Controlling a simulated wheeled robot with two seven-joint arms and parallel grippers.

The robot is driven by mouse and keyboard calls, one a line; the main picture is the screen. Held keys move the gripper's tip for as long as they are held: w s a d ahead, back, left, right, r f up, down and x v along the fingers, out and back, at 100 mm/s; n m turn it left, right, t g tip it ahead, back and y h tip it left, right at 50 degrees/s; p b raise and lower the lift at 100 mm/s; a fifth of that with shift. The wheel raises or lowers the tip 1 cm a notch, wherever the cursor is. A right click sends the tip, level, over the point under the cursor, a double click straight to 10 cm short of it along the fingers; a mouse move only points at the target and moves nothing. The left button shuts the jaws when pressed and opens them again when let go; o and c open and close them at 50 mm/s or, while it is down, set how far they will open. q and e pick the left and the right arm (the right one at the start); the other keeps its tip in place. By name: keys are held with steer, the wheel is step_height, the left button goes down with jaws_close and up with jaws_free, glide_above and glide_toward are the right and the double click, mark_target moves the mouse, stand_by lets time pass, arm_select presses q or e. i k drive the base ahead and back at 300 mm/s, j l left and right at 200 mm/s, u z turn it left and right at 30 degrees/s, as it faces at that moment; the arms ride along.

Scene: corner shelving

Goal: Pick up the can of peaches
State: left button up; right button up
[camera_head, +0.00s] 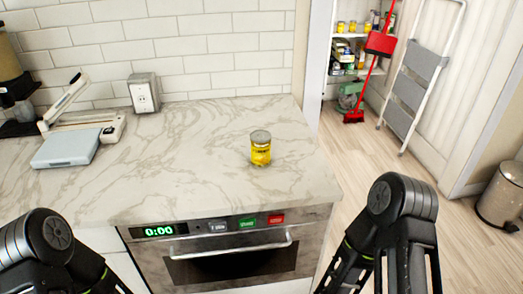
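A can with a yellow label and a grey metal lid (260,149) stands upright on the marble countertop (190,150), near its right end. It is the only can on the counter, and its label is too small to read. My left arm shows at the lower left corner and my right arm at the lower right, both in front of the counter and apart from the can. The fingertips of both grippers are not in view.
An oven (230,258) with a bar handle is under the counter. A grey scale-like device (68,148) and an outlet box (144,92) stand at the left. A pantry shelf (350,36), red broom (381,43), step ladder (415,75) and bin (501,195) are at the right.

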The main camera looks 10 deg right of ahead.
mark_target(260, 139)
steer(key=l, duration=0.5)
steer(key=i+l, duration=0.15)
steer(key=l, duration=0.35)
steer(key=l+z, duration=0.1)
steer(key=l, duration=0.4)
steer(key=i+l, duration=0.25)
steer(key=l, duration=0.2)
steer(key=i+l, duration=0.2)
steer(key=l, duration=0.2)
steer(key=i+l+z, duration=0.1)
steer(key=i+l, duration=0.15)
steer(key=l, duration=0.2)
steer(key=i+l, duration=0.2)
steer(key=l, duration=0.2)
